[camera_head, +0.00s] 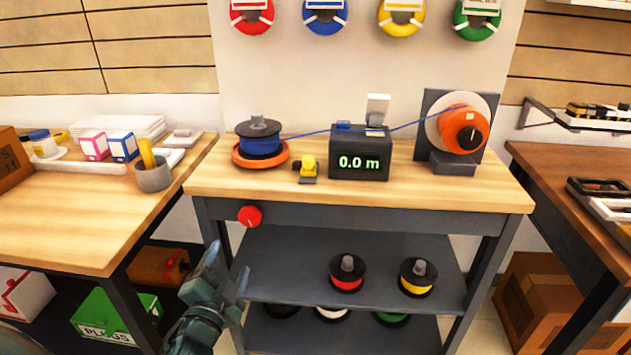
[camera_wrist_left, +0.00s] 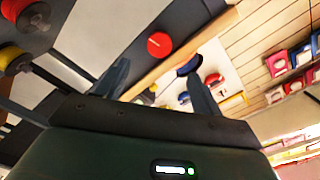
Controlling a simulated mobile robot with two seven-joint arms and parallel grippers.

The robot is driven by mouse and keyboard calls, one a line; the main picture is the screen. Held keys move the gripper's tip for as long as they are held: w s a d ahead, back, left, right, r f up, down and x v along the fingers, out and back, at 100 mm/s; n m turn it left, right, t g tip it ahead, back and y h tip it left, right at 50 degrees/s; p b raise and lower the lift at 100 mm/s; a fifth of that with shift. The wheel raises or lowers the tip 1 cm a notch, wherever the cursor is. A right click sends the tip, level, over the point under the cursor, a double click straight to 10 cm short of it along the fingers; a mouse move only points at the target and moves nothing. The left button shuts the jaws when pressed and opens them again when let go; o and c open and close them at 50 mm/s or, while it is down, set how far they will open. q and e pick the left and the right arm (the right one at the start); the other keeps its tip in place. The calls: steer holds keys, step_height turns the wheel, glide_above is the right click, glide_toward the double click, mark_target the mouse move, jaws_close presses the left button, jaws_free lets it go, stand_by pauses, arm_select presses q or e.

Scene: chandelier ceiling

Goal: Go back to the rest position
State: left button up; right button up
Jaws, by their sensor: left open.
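My left gripper (camera_head: 228,272) is open and empty in the head view, low in front of the workbench (camera_head: 400,190) and left of its lower shelf. In the left wrist view its two fingers (camera_wrist_left: 152,88) stand apart with nothing between them. A red knob (camera_head: 250,216) on the bench's front edge is above the gripper; it also shows in the wrist view (camera_wrist_left: 159,44). My right gripper is in neither view.
On the bench are a blue wire spool (camera_head: 259,142), a yellow tool (camera_head: 307,168), a meter reading 0.0 m (camera_head: 359,162) and an orange-hubbed winder (camera_head: 463,128). Spools (camera_head: 347,274) stand on the shelf below. Tables (camera_head: 70,220) flank the bench.

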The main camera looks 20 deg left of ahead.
arm_select(q)
steer(key=s+d+f+n+g+h, duration=0.35)
steer(key=s+d+n+h, duration=0.35)
steer(key=s+d, duration=0.9)
steer(key=r+g+p, duration=0.1)
steer(key=p, duration=0.4)
steer(key=w+d+r+m+g+p, duration=0.1)
steer(key=r+p, duration=0.1)
steer(key=p, duration=0.3)
steer(key=d+r+g+p, duration=0.1)
steer(key=p, duration=0.5)
steer(key=shift+w+d+r+m+g, duration=0.15)
steer(key=shift+w+r+m+g, duration=0.1)
steer(key=shift+m, duration=0.15)
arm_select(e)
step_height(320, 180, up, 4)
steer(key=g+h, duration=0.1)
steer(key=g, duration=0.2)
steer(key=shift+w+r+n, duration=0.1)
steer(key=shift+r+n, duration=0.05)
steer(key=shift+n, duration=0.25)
arm_select(q)
steer(key=shift+f, duration=0.3)
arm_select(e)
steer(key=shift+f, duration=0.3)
